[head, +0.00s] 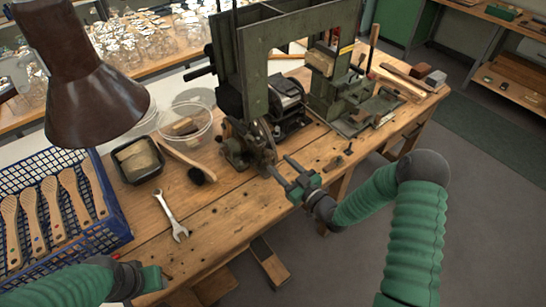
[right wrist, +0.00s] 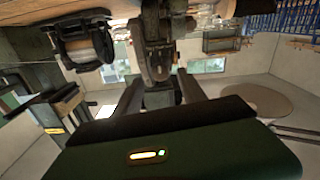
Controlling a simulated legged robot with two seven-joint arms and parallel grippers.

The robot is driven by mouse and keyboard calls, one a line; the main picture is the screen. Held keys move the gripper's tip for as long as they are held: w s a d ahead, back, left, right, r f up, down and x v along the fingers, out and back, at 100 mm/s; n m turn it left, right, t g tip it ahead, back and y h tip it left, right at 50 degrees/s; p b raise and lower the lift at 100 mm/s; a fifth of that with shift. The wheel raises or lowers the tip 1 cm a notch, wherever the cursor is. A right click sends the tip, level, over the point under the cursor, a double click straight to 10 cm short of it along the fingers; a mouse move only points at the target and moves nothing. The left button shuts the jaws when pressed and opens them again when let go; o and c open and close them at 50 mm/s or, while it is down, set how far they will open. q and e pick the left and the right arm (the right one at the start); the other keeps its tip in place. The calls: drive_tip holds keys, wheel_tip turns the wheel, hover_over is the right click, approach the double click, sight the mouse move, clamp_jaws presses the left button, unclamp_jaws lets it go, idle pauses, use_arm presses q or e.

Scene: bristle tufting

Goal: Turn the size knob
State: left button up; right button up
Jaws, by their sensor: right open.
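The green tufting machine (head: 255,70) stands on the wooden bench. Its dark lower mechanism (head: 258,142), with wheel-like parts, faces my right gripper. I cannot make out for sure which part is the size knob. My right gripper (head: 278,167) is open, its two fingers spread just in front of this mechanism. In the right wrist view a dark metal machine part (right wrist: 157,58) shows beyond and between the fingers (right wrist: 160,92); contact cannot be told. My left gripper (head: 150,279) is low at the left by the bench's front edge, and its finger gap is unclear.
A blue crate (head: 108,192) holds several wooden brush blanks. A wrench (head: 172,217), a brush (head: 192,166), a black tray (head: 137,160) and a clear bowl (head: 187,126) lie left of the machine. A brown lamp shade (head: 95,100) hangs at upper left. The front bench middle is clear.

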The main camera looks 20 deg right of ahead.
sight(273, 157)
drive_tip(key=x, duration=0.4)
drive_tip(key=shift+w, duration=0.4)
drive_tip(key=shift+c, duration=0.5)
clamp_jaws()
